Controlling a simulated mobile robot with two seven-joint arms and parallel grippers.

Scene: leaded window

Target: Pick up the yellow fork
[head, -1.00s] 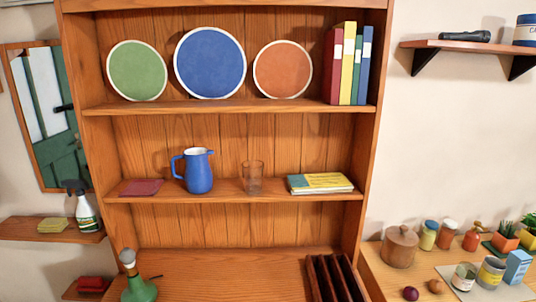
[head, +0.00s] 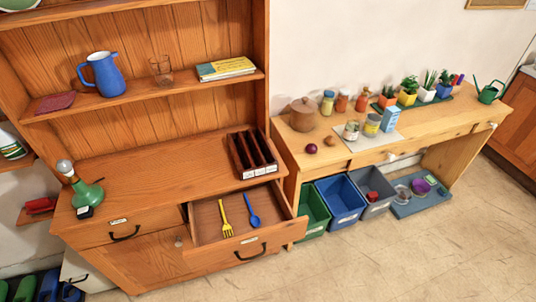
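The yellow fork (head: 225,219) lies in an open drawer (head: 205,217) of the wooden dresser, at the lower middle of the head view. Its tines point toward the drawer front and its handle toward the back. A blue spoon (head: 251,212) lies just to its right, apart from it. Neither of my grippers shows in the head view.
The drawer front (head: 250,251) with a dark handle sticks out over the floor. A dark divided rack (head: 251,155) and a green lamp (head: 86,192) stand on the dresser top. Green, blue and grey bins (head: 341,198) stand to the right. The floor (head: 400,262) in front is clear.

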